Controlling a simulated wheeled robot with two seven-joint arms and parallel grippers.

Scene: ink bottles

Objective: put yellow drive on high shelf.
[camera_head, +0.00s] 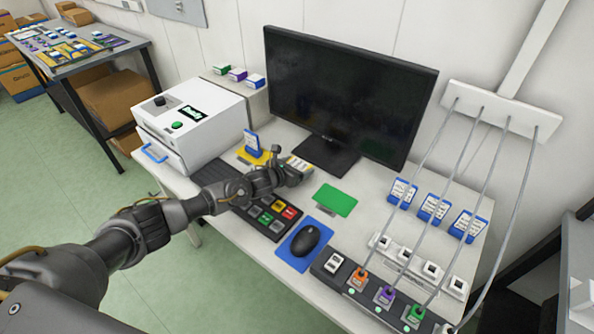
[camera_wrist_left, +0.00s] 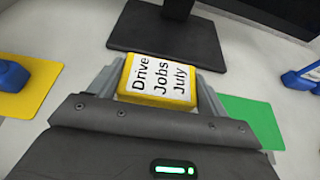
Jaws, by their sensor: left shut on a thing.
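The yellow drive (camera_wrist_left: 158,80) has a white label reading "Drive Jobs July" in the left wrist view. It sits between the fingers of my left gripper (camera_wrist_left: 165,82), which is shut on it. In the head view the left gripper (camera_head: 290,172) is over the desk in front of the monitor stand, and the yellow drive (camera_head: 298,163) shows just beyond it. A raised shelf (camera_head: 254,103) stands behind the white machine, with several small boxed drives, green, purple and blue, on top. My right gripper is not in view.
The monitor (camera_head: 345,95) stands just behind the gripper. A yellow pad (camera_head: 252,158) with a blue-based holder lies left of it, and a green pad (camera_head: 335,200) right. A button panel (camera_head: 270,215), mouse (camera_head: 305,240), blue holders (camera_head: 433,208) and cabled sockets (camera_head: 385,296) fill the desk.

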